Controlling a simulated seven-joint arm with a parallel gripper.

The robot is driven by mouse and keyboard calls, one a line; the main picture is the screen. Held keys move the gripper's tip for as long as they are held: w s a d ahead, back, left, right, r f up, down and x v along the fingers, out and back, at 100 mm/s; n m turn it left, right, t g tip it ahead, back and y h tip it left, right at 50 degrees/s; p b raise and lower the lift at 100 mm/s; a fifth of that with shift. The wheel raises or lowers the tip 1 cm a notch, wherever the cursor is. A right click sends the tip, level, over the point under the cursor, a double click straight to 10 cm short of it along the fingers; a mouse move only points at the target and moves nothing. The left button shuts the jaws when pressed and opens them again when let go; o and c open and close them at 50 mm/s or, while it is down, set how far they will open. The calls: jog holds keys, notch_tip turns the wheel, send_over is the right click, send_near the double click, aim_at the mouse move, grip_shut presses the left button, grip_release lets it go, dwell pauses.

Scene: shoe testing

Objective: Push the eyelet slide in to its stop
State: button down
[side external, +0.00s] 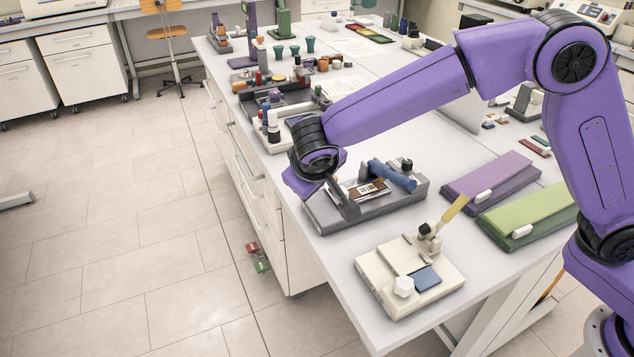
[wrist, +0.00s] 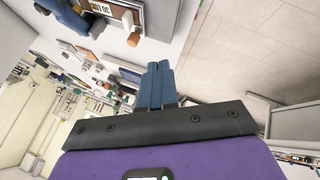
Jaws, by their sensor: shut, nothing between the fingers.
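A grey fixture (side external: 322,219) sits at the table's front edge. It carries a blue rounded part (side external: 392,175) and a brown and white plate with dark print (side external: 372,189). In the wrist view the printed plate (wrist: 103,14) is at the top, with an orange knob (wrist: 133,38) by its end. I cannot tell for sure which part is the eyelet slide. My gripper (wrist: 158,66) is shut and empty, its blue fingers side by side. The knob lies just up-left of the fingertips and looks apart from them. In the side view my wrist hangs at the fixture's left end; the fingertips are not clear.
A cream fixture (side external: 380,281) with a yellow-tipped lever stands in front. Purple (side external: 490,180) and green (side external: 528,218) wedge-shaped blocks lie to the right. A crowded dark rack (side external: 270,105) stands behind my wrist. Left of the table edge is open floor (side external: 150,225).

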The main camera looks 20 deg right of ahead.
jog(key=w+a+m+g+h, duration=0.2)
jog(key=w+a+m, duration=0.2)
jog(key=w, duration=0.2)
jog(key=m+g+h, duration=0.1)
jog(key=m, duration=0.2)
send_near(326, 186)
jog(key=w+f, duration=0.1)
jog(key=f, duration=0.1)
jog(key=w+f, duration=0.1)
jog(key=f, duration=0.1)
jog(key=shift+w+a, duration=0.1)
jog(key=shift+a, duration=0.05)
jog(key=shift+s+d, duration=0.15)
jog(key=shift+d, duration=0.55)
jog(key=shift+s+d, duration=0.1)
jog(key=shift+d, duration=0.6)
jog(key=shift+d, duration=0.7)
